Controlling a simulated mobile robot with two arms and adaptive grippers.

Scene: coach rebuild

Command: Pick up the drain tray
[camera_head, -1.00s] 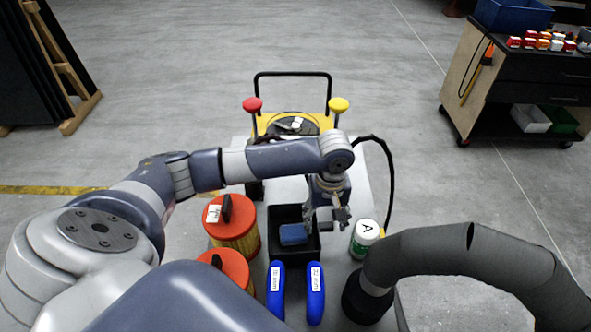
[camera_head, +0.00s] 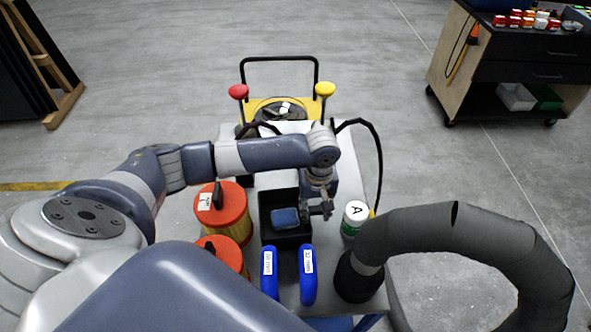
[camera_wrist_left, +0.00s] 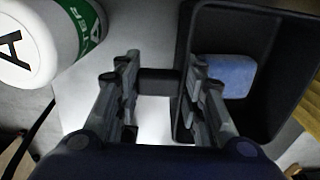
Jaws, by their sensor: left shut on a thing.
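The drain tray (camera_head: 266,229) is a black open box on the white cart top, with a blue sponge-like block (camera_head: 285,217) inside. In the left wrist view, the tray (camera_wrist_left: 272,104) is at the right, and a dark tab (camera_wrist_left: 158,82) on its side lies between the fingers. My left gripper (camera_head: 322,208) is at the tray's right side and shut on this tab, one finger close along the tray's wall. In the left wrist view the gripper (camera_wrist_left: 160,95) shows both fingers. The tray appears to rest on the cart. My right gripper is not in view.
Two orange-lidded canisters (camera_head: 222,207) stand left of the tray. Two blue labelled pieces (camera_head: 308,275) lie in front. A white bottle marked A (camera_head: 355,218) stands close at the right, beside a thick grey hose (camera_head: 470,232). A yellow machine (camera_head: 283,106) is behind.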

